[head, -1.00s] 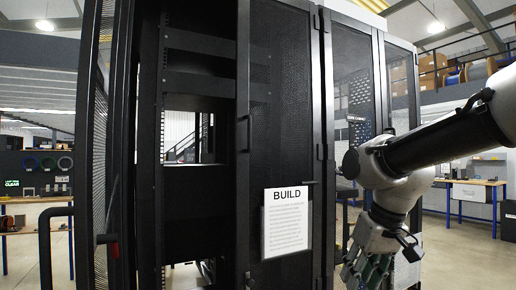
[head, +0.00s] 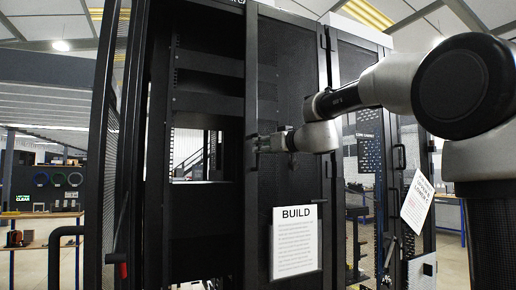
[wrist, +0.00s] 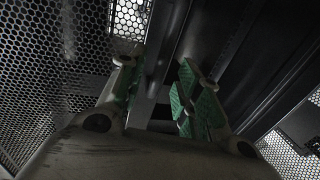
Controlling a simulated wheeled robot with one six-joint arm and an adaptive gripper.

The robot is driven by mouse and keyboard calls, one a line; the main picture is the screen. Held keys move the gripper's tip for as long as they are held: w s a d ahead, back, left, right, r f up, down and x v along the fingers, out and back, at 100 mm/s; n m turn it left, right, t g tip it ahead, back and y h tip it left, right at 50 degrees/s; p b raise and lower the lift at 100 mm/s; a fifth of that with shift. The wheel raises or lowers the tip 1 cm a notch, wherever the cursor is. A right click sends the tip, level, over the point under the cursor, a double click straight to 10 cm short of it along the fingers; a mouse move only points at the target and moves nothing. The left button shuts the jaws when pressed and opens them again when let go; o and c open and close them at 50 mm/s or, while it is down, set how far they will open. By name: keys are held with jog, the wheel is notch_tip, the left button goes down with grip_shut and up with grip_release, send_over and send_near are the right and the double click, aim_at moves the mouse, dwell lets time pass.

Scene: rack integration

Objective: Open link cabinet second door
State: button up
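The cabinet (head: 205,102) stands in the middle of the head view, its left bay uncovered. A black mesh door (head: 285,185) with a white BUILD sign (head: 296,240) covers its right part. In the wrist view, the green-padded fingers of my gripper (wrist: 160,100) are apart, with a dark frame and a pale strip behind the gap. Contact with the handle cannot be told. No label naming the link cabinet is readable.
A mesh door panel (head: 105,160) stands swung out at the left. Another mesh-doored cabinet (head: 352,165) stands at the right, with a tilted white sign (head: 417,203) near it. A workbench (head: 40,217) is far left.

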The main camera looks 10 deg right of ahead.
aim_at(258, 167)
jog(key=shift+x, duration=1.7)
grip_shut()
